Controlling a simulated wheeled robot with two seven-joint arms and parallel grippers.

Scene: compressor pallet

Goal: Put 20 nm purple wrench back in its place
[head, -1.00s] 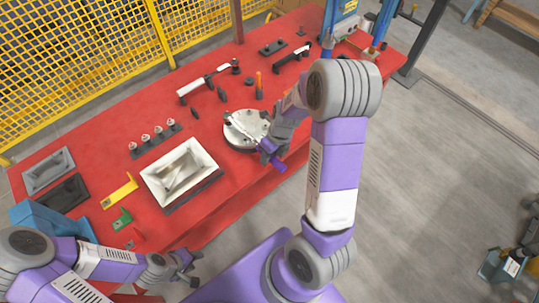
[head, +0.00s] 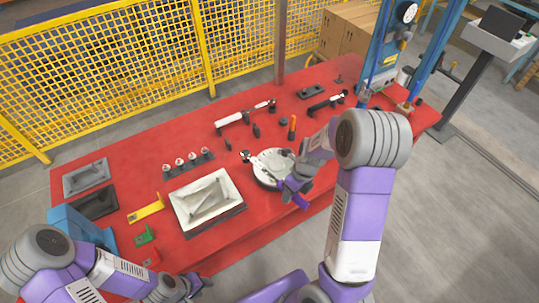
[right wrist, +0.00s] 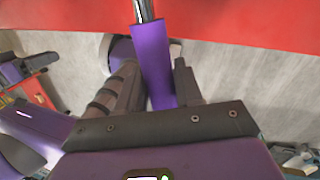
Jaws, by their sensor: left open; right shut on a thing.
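The purple wrench (head: 301,202) has a purple handle and a silver shaft. In the head view it lies across the front of the round grey metal disc, its head end near the disc's left edge. My right gripper (head: 296,184) is shut on the purple handle, which also shows between its fingers in the right wrist view (right wrist: 152,60). I cannot tell whether the shaft touches the disc (head: 262,180). My left gripper (head: 192,285) is open and empty at the table's front left. The wrench's place cannot be made out for certain.
A black stand with a silver wrench (head: 240,116) and a dark wrench (head: 325,103) are at the back of the red table (head: 125,165). A white tray (head: 180,211), a row of silver-topped pieces (head: 188,163) and an orange-handled tool (head: 292,128) stand around. A blue-posted press is at the right.

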